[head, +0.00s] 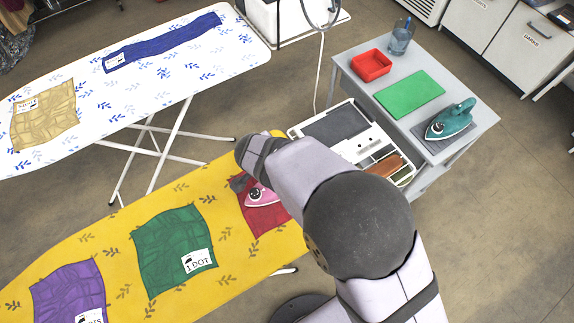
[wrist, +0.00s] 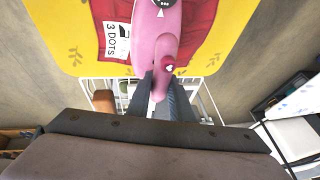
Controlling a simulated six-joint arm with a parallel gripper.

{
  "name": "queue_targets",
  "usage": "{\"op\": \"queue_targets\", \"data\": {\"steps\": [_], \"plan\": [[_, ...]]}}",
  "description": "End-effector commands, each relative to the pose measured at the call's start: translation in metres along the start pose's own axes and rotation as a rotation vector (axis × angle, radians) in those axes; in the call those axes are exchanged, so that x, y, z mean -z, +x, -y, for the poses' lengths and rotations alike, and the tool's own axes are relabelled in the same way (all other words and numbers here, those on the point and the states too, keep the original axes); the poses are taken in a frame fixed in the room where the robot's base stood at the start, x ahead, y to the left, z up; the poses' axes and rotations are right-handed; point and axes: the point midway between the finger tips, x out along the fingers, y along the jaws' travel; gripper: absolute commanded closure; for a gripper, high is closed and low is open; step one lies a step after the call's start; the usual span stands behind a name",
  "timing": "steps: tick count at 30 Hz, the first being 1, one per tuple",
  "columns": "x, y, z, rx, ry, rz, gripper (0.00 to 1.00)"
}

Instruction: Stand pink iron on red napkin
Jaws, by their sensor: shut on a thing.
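The pink iron (head: 258,196) is over the red napkin (head: 272,219) on the yellow ironing board, partly hidden by my arm in the head view. In the wrist view, the pink iron (wrist: 152,50) lies over the red napkin (wrist: 199,28), which has a label reading "3 DOTS". My gripper (wrist: 161,88) is shut on the iron's rear end. My gripper (head: 243,180) is mostly hidden behind the arm in the head view. I cannot tell whether the iron's soleplate touches the napkin.
A green napkin (head: 172,250) and a purple napkin (head: 68,297) lie on the yellow board (head: 112,240). A white board (head: 180,75) with a blue and a tan cloth stands behind. A grey side table (head: 455,92) holds a teal iron (head: 450,120), a red tray and a glass.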

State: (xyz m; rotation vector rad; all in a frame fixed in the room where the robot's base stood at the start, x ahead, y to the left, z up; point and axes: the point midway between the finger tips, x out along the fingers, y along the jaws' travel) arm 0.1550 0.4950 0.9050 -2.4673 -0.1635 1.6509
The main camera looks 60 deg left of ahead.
Motion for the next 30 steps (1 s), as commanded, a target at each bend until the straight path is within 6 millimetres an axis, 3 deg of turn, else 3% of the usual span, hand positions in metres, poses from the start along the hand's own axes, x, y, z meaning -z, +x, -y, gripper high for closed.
{"op": "queue_targets", "data": {"steps": [17,18,20,30], "plan": [[-0.0054,0.011,-0.0075,-0.014,-0.002,0.003,1.0],[-0.006,0.012,-0.0088,-0.016,-0.003,0.004,0.76],[-0.0058,0.0119,-0.0084,-0.016,-0.003,0.003,0.62],[-0.0037,0.0081,-0.0046,-0.008,-0.002,0.001,0.62]]}}
